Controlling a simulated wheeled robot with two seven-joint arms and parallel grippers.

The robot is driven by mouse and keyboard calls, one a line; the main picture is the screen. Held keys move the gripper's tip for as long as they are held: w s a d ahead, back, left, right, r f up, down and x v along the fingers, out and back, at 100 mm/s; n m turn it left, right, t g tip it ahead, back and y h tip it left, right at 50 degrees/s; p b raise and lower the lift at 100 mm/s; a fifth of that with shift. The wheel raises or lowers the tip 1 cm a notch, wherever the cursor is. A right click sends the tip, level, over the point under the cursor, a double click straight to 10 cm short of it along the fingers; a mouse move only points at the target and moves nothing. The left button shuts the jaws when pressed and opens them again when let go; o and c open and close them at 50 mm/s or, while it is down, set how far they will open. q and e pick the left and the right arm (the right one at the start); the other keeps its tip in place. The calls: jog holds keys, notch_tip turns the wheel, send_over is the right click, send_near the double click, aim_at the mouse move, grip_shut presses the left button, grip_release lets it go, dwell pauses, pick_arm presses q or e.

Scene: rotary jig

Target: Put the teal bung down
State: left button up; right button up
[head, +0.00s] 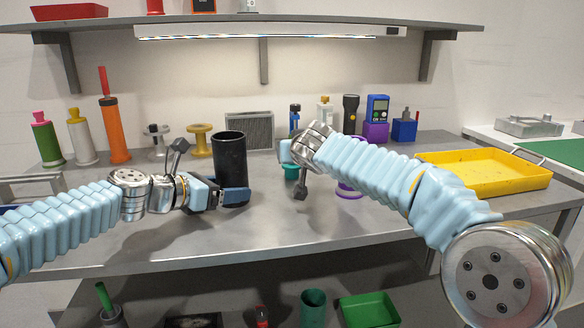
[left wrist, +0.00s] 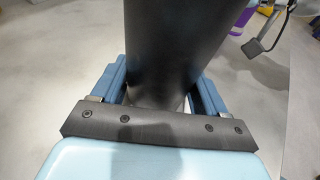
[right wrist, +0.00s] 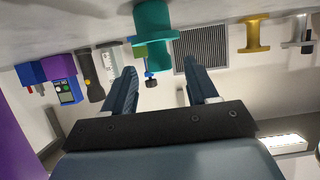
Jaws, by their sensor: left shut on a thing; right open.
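The teal bung (right wrist: 155,35) stands on the bench just beyond the fingertips of my right gripper (right wrist: 161,75) in the right wrist view, which sees the scene upside down. The fingers are open, with a gap between them, and look clear of the bung. In the head view the bung (head: 291,173) shows only in part, below my right wrist. My left gripper (head: 228,198) is shut on the black cylinder (head: 229,160), low on its side. The cylinder is upright on the bench, and it fills the space between the fingers in the left wrist view (left wrist: 170,45).
A purple spool-like part (head: 348,190) stands beside my right forearm. Bottles and tools line the back, with a grey grille (head: 250,130) and a yellow spool (head: 200,140). A yellow tray (head: 485,172) is at the right. The bench front (head: 270,225) is clear.

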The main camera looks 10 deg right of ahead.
aim_at(293, 166)
jog(key=shift+w+f, duration=0.25)
jog(key=shift+w, duration=0.35)
grip_shut()
notch_tip(293, 166, up, 10)
dwell(0.4)
